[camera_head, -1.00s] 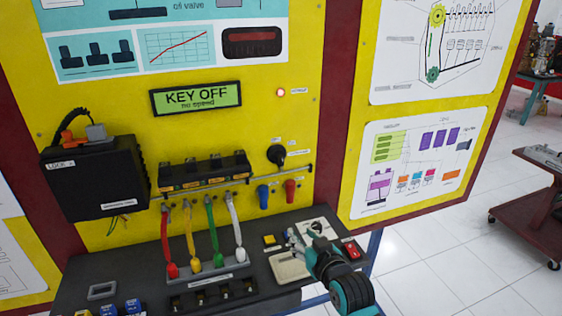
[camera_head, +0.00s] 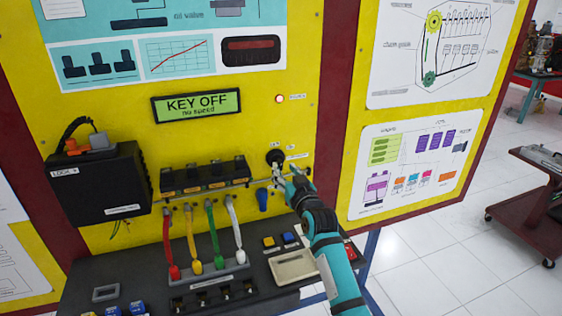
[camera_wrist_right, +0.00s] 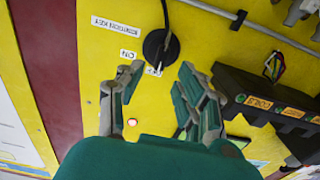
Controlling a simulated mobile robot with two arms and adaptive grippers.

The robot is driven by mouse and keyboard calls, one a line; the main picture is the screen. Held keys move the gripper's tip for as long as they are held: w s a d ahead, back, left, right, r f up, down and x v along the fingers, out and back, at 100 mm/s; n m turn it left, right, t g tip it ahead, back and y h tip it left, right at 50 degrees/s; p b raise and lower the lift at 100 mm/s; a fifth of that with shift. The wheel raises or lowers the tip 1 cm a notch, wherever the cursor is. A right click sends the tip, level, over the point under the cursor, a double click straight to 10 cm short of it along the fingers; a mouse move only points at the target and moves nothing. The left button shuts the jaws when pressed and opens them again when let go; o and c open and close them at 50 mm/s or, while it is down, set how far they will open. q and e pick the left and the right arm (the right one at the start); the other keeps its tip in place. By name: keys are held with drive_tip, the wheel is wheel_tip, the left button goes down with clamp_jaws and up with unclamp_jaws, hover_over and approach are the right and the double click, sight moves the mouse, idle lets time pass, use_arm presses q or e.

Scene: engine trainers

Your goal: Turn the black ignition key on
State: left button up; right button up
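The black ignition key (camera_head: 275,157) sits on a round black switch on the yellow panel, below the red lamp. In the right wrist view the key (camera_wrist_right: 160,45) is just beyond the fingertips, near the gap between them, with small white labels beside it. My right gripper (camera_head: 285,176) is open and empty, close in front of the key; in the right wrist view (camera_wrist_right: 159,72) its two fingers are spread. I cannot tell whether a finger touches the switch. The display (camera_head: 196,105) reads "KEY OFF" and "no speed". My left gripper is not in view.
A blue knob (camera_head: 262,200) is just below the key; the red knob beside it is hidden behind my right gripper. A metal rail (camera_head: 220,189) runs below the black connector row (camera_head: 204,175). Coloured leads and a black console (camera_head: 110,275) are lower down.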

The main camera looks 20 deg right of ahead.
sight(281, 165)
drive_tip(key=shift+w, duration=2.15)
clamp_jaws()
